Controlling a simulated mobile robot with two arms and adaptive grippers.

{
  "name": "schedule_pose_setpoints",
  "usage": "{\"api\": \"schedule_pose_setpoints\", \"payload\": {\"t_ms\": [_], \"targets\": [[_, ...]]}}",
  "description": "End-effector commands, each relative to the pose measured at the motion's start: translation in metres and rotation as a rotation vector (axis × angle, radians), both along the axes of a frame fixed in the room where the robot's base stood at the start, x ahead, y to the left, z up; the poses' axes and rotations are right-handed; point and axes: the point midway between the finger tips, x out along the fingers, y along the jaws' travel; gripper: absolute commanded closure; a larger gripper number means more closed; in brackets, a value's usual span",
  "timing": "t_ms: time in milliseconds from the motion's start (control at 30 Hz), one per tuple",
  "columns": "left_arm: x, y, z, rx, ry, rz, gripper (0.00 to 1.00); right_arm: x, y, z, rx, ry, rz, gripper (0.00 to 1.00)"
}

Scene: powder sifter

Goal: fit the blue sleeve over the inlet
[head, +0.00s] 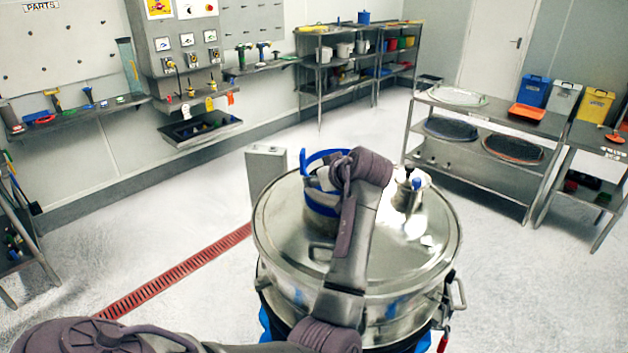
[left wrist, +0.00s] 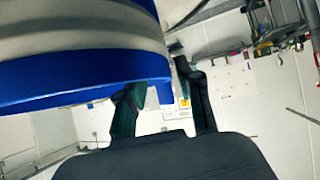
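The steel sifter (head: 270,225) stands in the middle of the head view. The blue sleeve (head: 322,208) shows on its lid, around the inlet area, with a thin blue loop above and a pale band between. My left arm crosses in front and hides its right side and how it sits on the inlet. In the left wrist view the sleeve (left wrist: 60,85) fills the upper left as blue and pale grey bands. My left gripper (left wrist: 157,72) has its two dark fingers apart at the sleeve's edge, with a blue tab between them. My right gripper is not in view.
A second steel spout (head: 407,192) stands on the lid at the right. A grey post (head: 266,168) stands behind the sifter at the left. Shelves (head: 345,62) and a steel rack (head: 480,135) line the back and right. The floor around the sifter is open.

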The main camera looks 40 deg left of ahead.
Motion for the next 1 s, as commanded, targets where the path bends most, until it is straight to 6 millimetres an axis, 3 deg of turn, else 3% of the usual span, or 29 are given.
{"api": "schedule_pose_setpoints", "payload": {"t_ms": [200,400,1000], "targets": [[-0.014,-0.039,0.028,-0.002,-0.004,-0.005,0.65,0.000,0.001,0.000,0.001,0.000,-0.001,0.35],[-0.023,-0.064,0.045,-0.002,-0.002,-0.005,0.65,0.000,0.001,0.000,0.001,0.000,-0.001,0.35],[-0.027,-0.072,0.052,0.000,-0.001,-0.003,0.65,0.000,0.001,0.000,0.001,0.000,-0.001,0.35]]}}
